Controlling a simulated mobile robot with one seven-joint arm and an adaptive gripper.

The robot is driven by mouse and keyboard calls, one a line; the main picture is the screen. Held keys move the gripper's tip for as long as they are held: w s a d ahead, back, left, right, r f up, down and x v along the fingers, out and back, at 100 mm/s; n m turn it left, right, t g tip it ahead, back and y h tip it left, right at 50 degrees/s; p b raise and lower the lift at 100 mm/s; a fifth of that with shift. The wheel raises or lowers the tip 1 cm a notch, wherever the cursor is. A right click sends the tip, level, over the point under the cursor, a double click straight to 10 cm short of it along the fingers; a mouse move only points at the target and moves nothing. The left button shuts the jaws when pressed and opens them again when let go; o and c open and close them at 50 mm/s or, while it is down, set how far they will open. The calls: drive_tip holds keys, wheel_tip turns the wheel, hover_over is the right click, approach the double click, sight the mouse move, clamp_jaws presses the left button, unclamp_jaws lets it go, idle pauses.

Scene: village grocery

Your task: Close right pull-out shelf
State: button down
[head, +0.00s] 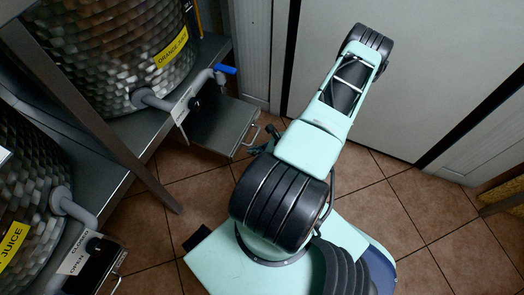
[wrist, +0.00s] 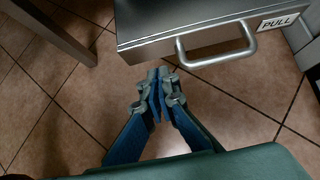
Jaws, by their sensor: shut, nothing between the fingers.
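The right pull-out shelf (head: 222,126) is a grey metal tray. It sticks out from under the orange juice dispenser in the head view. In the wrist view the shelf (wrist: 190,22) fills the top, with a bar handle (wrist: 220,59) and a "PULL" label (wrist: 278,23). My gripper (wrist: 160,76) is shut and empty, its blue fingers pointing toward the shelf front, just left of the handle. I cannot tell whether the fingertips touch the shelf. In the head view my gripper (head: 268,136) shows only partly beside the handle; my arm hides the rest.
A left pull-out shelf (head: 92,268) sits under another juice dispenser (head: 28,190) at lower left. A rack leg (head: 150,180) stands between the shelves. A white door (head: 415,70) is behind my arm.

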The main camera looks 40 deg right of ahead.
sight(201, 132)
drive_tip(key=shift+w+a+r, duration=0.1)
drive_tip(key=shift+w+a, duration=0.25)
drive_tip(key=shift+w, duration=0.55)
drive_tip(key=shift+w+a, duration=0.35)
drive_tip(key=shift+w, duration=0.5)
drive_tip(key=shift+w+b, duration=0.1)
drive_tip(key=shift+b, duration=0.2)
drive_tip(key=w+a, duration=0.2)
drive_tip(key=w, duration=0.3)
drive_tip(key=w+a+b, duration=0.1)
drive_tip(key=w+a, duration=0.1)
drive_tip(key=w, duration=0.4)
drive_tip(key=w+a, duration=0.3)
drive_tip(key=w, duration=0.3)
drive_tip(key=shift+b, duration=0.35)
drive_tip(key=shift+s, duration=0.1)
